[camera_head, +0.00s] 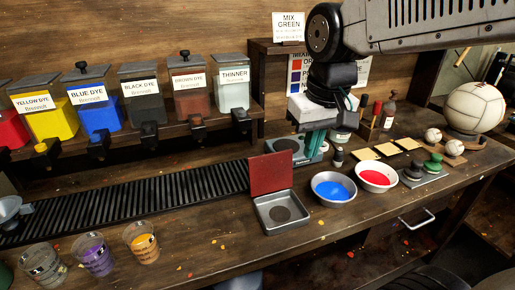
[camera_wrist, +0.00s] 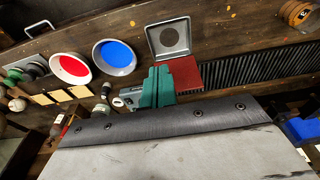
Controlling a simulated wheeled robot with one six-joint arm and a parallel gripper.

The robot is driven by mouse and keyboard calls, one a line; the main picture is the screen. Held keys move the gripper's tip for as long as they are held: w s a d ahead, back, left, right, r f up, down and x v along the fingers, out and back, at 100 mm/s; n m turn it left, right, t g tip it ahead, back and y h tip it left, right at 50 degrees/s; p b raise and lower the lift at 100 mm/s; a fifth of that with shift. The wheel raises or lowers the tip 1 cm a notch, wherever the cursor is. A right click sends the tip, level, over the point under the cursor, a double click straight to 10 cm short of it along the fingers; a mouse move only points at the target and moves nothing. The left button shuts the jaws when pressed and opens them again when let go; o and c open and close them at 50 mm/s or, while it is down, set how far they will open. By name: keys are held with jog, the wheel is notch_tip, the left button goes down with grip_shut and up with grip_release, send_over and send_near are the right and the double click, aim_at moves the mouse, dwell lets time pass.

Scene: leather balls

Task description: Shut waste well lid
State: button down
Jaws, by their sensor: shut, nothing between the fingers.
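The waste well is a square grey metal box (camera_head: 281,212) with a dark round hole in its floor, on the bench front. Its red lid (camera_head: 270,173) stands open, upright at the back edge. In the wrist view the well (camera_wrist: 154,44) is at top centre and the red lid (camera_wrist: 188,74) is just below it. My gripper (camera_head: 311,152) has teal fingers and is shut and empty. It is to the right of the lid and behind it, apart from it in the head view. In the wrist view the fingers (camera_wrist: 158,75) appear just left of the lid.
A blue bowl (camera_head: 333,187) and a red bowl (camera_head: 376,177) stand right of the well. A slatted black rack (camera_head: 130,203) runs to its left. Several cups, including an orange one (camera_head: 141,242), stand at front left. A teal-grey scale (camera_head: 284,145) is behind the lid.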

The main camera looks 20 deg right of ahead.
send_over(269, 171)
jog(key=w, duration=0.6)
notch_tip(269, 171, down, 3)
notch_tip(269, 171, down, 9)
jog(key=shift+s+d+t, duration=0.4)
jog(key=shift+s, duration=0.05)
